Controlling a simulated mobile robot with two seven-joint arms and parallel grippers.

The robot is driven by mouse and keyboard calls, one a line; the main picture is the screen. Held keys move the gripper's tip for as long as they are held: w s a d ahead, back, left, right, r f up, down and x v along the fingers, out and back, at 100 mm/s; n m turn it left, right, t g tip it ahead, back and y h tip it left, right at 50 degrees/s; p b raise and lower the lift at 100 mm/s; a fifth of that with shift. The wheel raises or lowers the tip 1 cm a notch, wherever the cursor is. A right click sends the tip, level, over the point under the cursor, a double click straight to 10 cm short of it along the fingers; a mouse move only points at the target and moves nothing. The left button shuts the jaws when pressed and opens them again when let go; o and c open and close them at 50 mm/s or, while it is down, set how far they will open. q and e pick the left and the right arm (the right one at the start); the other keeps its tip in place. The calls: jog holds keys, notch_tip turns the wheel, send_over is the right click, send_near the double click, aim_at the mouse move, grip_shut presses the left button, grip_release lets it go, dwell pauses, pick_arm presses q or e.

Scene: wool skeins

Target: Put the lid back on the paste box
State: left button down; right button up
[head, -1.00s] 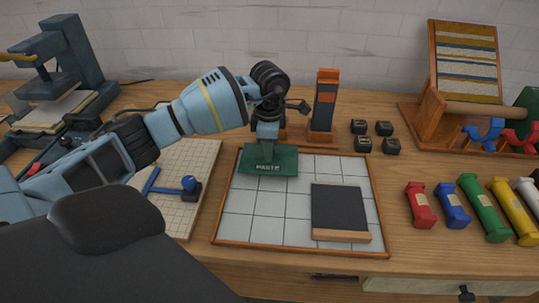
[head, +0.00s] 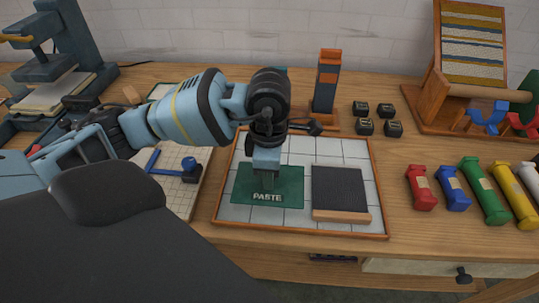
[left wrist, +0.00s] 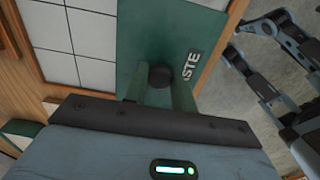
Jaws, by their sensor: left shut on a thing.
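The green lid (head: 250,196) with the word PASTE is in the middle of the head view, over the left part of the tiled tray. My left gripper (head: 265,170) is shut on its dark knob (left wrist: 161,76); the lid also shows in the left wrist view (left wrist: 143,42). The lid looks level and seems raised above the tiles. A pale thing with a green rim (head: 160,90), which may be the open paste box, lies behind my left arm, partly hidden. Part of my right arm shows at the right of the wrist view; its jaws are unclear.
The tiled tray (head: 300,234) has a wooden rim. A dark pad with a wooden edge (head: 340,188) lies on it, right of the lid. A blue tool (head: 178,170) lies on a gridded board at left. Dark cubes (head: 364,127) and coloured skeins (head: 452,188) are at right.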

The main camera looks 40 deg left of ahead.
aim_at(303, 205)
pick_arm(q)
jog(key=d+r+m, duration=0.1)
jog(key=d+m, duration=0.2)
jog(key=d+r+m, duration=0.1)
jog(key=d+m, duration=0.2)
jog(key=d+r+m, duration=0.2)
jog(key=d+m, duration=0.1)
jog(key=shift+s+r+m, duration=0.1)
jog(key=shift+s+m, duration=0.05)
jog(key=shift+m, duration=0.15)
pick_arm(e)
jog(key=c, duration=0.3)
pick_arm(q)
jog(key=s+d+r+m, duration=0.2)
jog(key=d+m, duration=0.2)
jog(key=m, duration=0.3)
jog(key=s+d+r+m, duration=0.2)
jog(key=d+r+m, duration=0.1)
jog(key=d+m, duration=0.2)
jog(key=m, duration=0.2)
jog(key=shift+s+d+r+m, duration=0.15)
jog(key=shift+d+r+m, duration=0.15)
jog(key=shift+m, duration=0.1)
pick_arm(e)
jog(key=shift+s+a, duration=0.1)
jog(key=shift+c, duration=0.4)
